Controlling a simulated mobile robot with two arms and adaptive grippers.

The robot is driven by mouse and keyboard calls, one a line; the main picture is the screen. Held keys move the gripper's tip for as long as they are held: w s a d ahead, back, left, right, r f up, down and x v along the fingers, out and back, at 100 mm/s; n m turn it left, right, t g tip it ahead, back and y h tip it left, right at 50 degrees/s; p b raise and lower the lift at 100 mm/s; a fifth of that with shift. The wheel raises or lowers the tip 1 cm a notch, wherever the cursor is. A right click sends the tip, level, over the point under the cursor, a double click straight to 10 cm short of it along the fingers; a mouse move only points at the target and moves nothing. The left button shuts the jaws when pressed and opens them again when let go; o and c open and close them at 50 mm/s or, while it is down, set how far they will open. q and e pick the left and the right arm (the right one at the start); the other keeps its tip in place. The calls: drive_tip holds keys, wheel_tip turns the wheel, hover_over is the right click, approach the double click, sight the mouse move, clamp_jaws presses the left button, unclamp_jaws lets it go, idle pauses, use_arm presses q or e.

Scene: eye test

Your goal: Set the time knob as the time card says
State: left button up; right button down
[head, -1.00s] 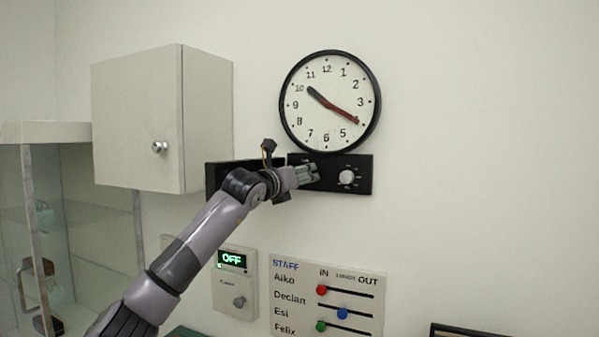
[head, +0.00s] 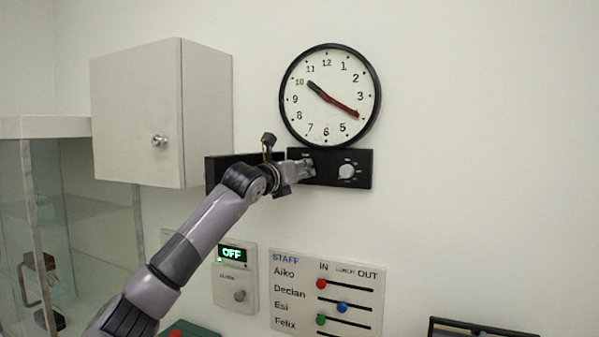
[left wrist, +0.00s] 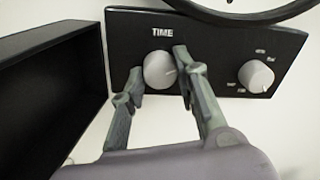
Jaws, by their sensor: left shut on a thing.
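The clock (head: 330,70) hangs on the wall with its thick black hand pointing at 10 and its thin red hand near 4. Below it is a black panel (head: 325,182) with two knobs. The time knob (left wrist: 158,72), pale and round under the word TIME, sits between the fingers of my left gripper (left wrist: 157,66), which is shut on it. In the head view my left gripper (head: 307,168) covers this knob. The panel's other white knob (head: 347,171) stands free to the right. I see no readable time card.
A black box-like thing (left wrist: 50,95) juts out just left of the panel. A white cabinet (head: 135,115) hangs further left.

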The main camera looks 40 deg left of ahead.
use_arm(q)
drive_tip(key=shift+m, duration=0.3)
drive_tip(key=shift+m+b, duration=0.3)
drive_tip(key=shift+m, duration=0.6)
drive_tip(key=shift+r+m, duration=0.1)
drive_tip(key=shift+m, duration=1.8)
drive_tip(key=o, duration=1.2)
drive_tip(key=shift+c, duration=0.2)
